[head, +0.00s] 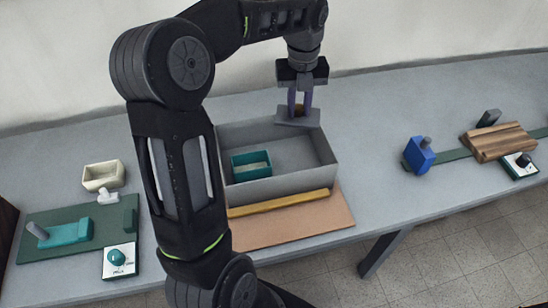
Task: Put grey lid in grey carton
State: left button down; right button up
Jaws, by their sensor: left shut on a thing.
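My left gripper (299,98) comes down at the back of the grey carton (315,160) and is shut on the grey lid (297,119). The lid looks like a flat grey piece with a small brownish knob between the fingers. It shows over the carton's far rim, towards the right; I cannot tell whether it is above the rim or behind it. The carton is open, and a teal box (251,165) stands inside it at the left. My arm hides part of the carton's left side. My right gripper is not in view.
A yellow bar (280,203) lies along the carton's front on a tan board (290,226). At left are a cream tray (103,176), a green mat (55,218) and a white dial box (119,261). At right stand a blue block (418,155) and a wooden block (498,141).

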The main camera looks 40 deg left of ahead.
pick_arm(q)
jog(key=shift+s+d, duration=0.1)
jog(key=p, duration=0.1)
send_near(294, 165)
dwell(0.4)
jog(key=shift+f, duration=0.15)
jog(key=shift+f, duration=2.15)
jog(key=c, duration=1.7)
grip_release()
jog(key=shift+f, duration=0.15)
jog(key=o, duration=0.5)
jog(key=shift+c, duration=0.2)
